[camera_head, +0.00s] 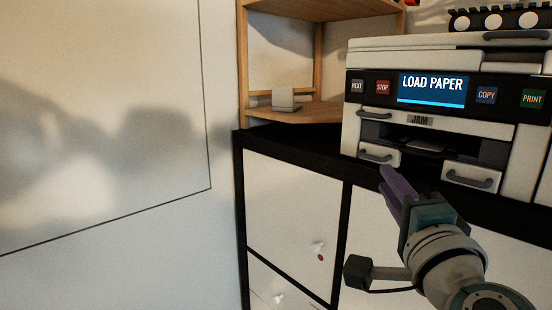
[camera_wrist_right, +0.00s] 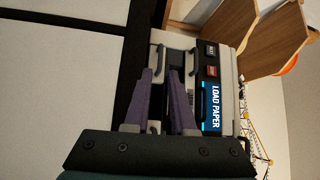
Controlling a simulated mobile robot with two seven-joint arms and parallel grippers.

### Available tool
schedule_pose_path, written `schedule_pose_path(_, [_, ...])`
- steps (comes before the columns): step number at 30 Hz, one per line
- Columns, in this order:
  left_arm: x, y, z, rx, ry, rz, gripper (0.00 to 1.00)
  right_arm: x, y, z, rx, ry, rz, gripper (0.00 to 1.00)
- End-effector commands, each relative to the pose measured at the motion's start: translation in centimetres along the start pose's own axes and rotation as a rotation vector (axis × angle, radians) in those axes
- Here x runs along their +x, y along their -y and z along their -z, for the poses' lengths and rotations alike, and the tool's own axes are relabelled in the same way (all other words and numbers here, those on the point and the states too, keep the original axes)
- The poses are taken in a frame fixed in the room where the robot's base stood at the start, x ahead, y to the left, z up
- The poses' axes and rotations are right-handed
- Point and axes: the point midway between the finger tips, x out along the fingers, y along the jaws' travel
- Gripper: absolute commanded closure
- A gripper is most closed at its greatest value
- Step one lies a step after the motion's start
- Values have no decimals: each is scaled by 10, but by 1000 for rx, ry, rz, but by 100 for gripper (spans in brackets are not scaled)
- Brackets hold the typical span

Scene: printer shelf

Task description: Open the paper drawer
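The white and black printer (camera_head: 520,125) stands on the cabinet, its screen (camera_head: 432,88) reading "LOAD PAPER". Low on its front are a left white front with a grey handle (camera_head: 375,156) and a right white front with a handle (camera_head: 471,180), with a dark recess between them. I cannot tell whether they are one drawer. A panel marked "JAM" (camera_head: 421,121) sits above. My right gripper (camera_head: 388,174) is just in front of the left lower handle. In the wrist view its purple fingers (camera_wrist_right: 163,74) are apart, with nothing held. That handle (camera_wrist_right: 157,56) lies beyond the fingertips. My left gripper is out of view.
The dark cabinet top (camera_head: 290,145) runs under the printer, above white cabinet doors (camera_head: 290,205) with knobs. A wooden corner shelf (camera_head: 300,113) holding a small grey object (camera_head: 284,98) stands left of the printer. The pale wall (camera_head: 100,100) on the left is clear.

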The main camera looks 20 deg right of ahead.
Motion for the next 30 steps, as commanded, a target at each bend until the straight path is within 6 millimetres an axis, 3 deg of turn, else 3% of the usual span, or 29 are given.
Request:
schedule_pose_path(6, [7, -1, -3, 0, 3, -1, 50, 43, 0, 0, -1, 0, 4, 77])
schedule_pose_path(12, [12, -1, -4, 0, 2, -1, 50, 67, 0, 0, -2, 1, 2, 77])
schedule_pose_path(23, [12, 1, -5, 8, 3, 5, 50, 74, 0, 0, -3, 3, 1, 77])
schedule_pose_path(30, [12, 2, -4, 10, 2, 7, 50, 73, 0, -1, -3, 3, 1, 100])
